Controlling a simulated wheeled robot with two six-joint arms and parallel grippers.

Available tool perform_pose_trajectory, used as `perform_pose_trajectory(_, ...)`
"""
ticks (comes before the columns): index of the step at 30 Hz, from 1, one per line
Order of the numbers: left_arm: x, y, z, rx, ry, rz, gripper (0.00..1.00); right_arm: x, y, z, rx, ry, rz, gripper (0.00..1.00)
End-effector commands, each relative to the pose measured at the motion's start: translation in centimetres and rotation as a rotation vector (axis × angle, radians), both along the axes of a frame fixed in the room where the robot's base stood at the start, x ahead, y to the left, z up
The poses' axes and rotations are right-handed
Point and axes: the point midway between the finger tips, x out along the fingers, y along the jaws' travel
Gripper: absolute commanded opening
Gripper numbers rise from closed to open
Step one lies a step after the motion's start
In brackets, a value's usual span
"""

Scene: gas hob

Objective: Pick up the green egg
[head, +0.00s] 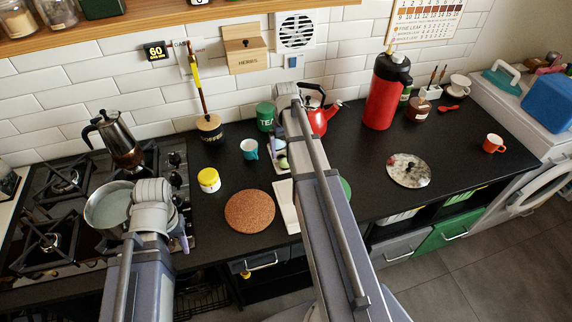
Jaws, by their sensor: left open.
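My left gripper (182,238) is open, low at the right side of the hob beside the steel pot, well left of the egg.
A cork mat (249,211), yellow jar (208,180) and teal mug (249,149) stand between the hob and the egg. A white board (287,205) lies in front. The steel pot (106,212) is by my left wrist. A red kettle (318,119) stands behind.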

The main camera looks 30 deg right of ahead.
Motion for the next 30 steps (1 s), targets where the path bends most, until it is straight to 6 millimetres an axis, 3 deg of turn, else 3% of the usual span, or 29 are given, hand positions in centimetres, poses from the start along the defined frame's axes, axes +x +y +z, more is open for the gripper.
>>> perform_pose_trajectory(12, 0.0, 0.0, -4.9, 0.0, 0.0, 0.0, 0.5, 0.3, 0.0, -4.9, 0.0, 0.0, 0.0, 0.99)
perform_pose_trajectory(21, 0.0, 0.0, -4.9, 0.0, 0.0, 0.0, 0.5, 0.3, 0.0, -4.9, 0.0, 0.0, 0.0, 0.99)
perform_pose_trajectory(30, 0.0, 0.0, -4.9, 0.0, 0.0, 0.0, 0.5, 0.3, 0.0, -4.9, 0.0, 0.0, 0.0, 0.66)
